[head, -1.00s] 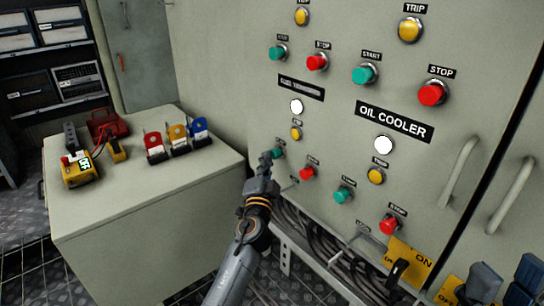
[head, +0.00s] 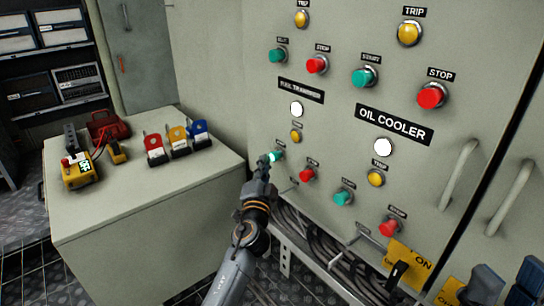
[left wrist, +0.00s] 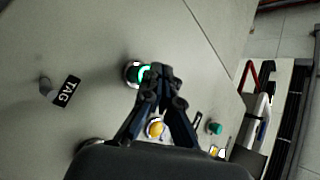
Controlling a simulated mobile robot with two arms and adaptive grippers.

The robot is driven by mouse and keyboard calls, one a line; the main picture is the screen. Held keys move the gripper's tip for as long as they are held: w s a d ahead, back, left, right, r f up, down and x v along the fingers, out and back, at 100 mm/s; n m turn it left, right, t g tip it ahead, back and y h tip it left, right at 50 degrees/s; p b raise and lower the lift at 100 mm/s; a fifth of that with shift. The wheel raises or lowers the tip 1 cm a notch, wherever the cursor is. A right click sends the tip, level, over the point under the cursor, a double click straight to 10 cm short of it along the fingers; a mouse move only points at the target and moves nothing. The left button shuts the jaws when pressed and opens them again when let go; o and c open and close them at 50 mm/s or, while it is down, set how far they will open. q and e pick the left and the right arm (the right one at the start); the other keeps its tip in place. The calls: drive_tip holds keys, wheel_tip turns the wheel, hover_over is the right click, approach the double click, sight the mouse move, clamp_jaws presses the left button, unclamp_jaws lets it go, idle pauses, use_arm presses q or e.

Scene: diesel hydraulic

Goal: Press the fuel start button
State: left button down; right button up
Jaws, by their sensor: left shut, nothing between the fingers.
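The green start button (head: 275,157) in the lower left group of the grey panel, under the "FUEL TRANSFER" label (head: 300,89), is glowing bright green. In the left wrist view the glowing button (left wrist: 138,74) sits in a metal ring, partly behind the fingertips. My left gripper (head: 264,165) is shut and empty, its fingertips right at this button. In the left wrist view the shut fingertips (left wrist: 163,77) overlap the button's edge; I cannot tell whether they touch it. My right gripper is not in view.
A red stop button (head: 307,174) is to the right and a yellow trip button (head: 296,135) above. The "OIL COOLER" controls (head: 393,124) are further right. A grey cabinet (head: 150,225) with padlocks and a yellow meter (head: 79,172) stands left. Cables (head: 330,245) run below the panel.

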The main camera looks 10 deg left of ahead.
use_arm(q)
drive_tip(key=shift+s+a, duration=0.2)
drive_tip(key=shift+s, duration=0.05)
drive_tip(key=s+a+p, duration=0.1)
drive_tip(key=s, duration=0.1)
drive_tip(key=s+a, duration=0.2)
drive_tip(key=shift+p, duration=0.4)
idle(0.5)
